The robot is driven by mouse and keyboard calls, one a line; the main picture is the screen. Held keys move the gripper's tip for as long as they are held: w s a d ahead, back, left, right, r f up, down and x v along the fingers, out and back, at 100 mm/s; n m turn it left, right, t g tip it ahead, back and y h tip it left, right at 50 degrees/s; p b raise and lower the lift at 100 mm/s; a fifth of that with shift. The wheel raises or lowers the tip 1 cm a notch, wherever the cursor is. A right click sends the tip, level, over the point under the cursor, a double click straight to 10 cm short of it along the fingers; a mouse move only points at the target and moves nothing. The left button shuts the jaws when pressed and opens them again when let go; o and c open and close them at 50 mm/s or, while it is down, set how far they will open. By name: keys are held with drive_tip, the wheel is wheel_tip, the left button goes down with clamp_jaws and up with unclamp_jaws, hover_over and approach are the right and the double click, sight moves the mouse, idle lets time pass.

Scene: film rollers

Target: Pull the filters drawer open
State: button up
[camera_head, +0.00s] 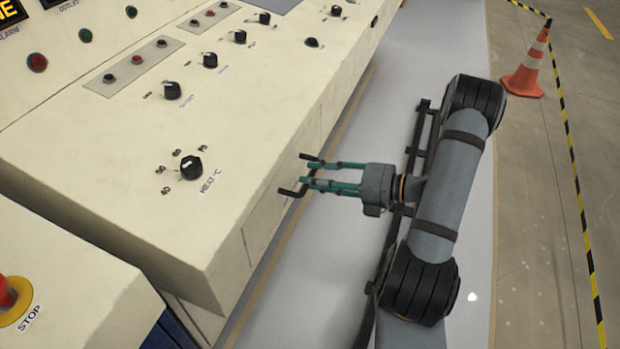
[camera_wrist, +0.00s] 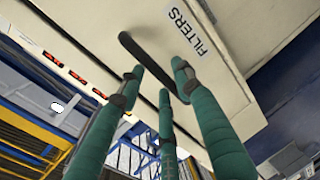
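The filters drawer front (camera_wrist: 225,75) is a cream panel with a "FILTERS" label (camera_wrist: 187,30) in the wrist view. Its dark bar handle (camera_wrist: 148,58) runs diagonally across the panel. I cannot tell whether any finger touches the handle. In the head view, my gripper (camera_head: 299,175) is beside the machine's front face, fingers pointing left at it.
The cream machine (camera_head: 110,200) with knobs and buttons fills the left in the head view. A red stop button (camera_head: 8,294) is at lower left. A traffic cone (camera_head: 527,72) and striped floor tape (camera_head: 578,190) are at right. Bare floor (camera_head: 425,60) lies alongside the machine.

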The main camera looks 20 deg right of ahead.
drive_tip(key=shift+x, duration=0.9)
drive_tip(key=c, duration=0.3)
clamp_jaws()
